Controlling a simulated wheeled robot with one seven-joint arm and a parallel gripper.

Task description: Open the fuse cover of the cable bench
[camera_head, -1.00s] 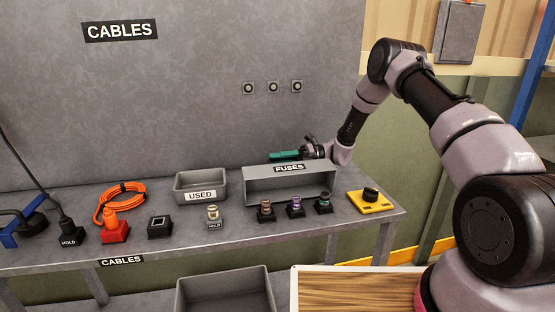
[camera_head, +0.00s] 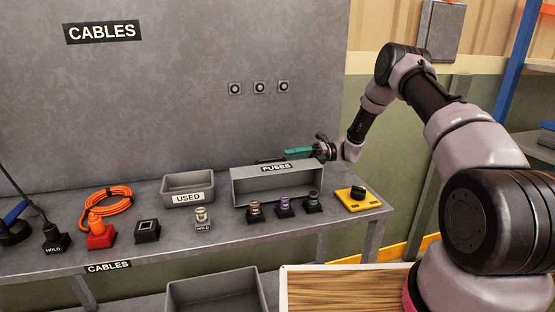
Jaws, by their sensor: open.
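The fuse box (camera_head: 234,186) is a long grey box on the bench, with a FUSES label (camera_head: 276,167) on its upper front strip. Its front side shows as a recessed grey space; I cannot tell the cover's exact angle. My gripper (camera_head: 297,153), with teal fingers and a dark body, is behind and above the box's right half, pointing left. It is open and holds nothing that I can see. The gap between its fingers is hard to make out. I see no clear contact with the box.
Several fuses (camera_head: 285,205) in black holders stand before the box. A yellow block with a black knob (camera_head: 357,193) is to its right. The USED bin (camera_head: 187,198) and a fuse on a HOLD stand (camera_head: 202,216) are left. A grey wall panel (camera_head: 200,120) rises behind.

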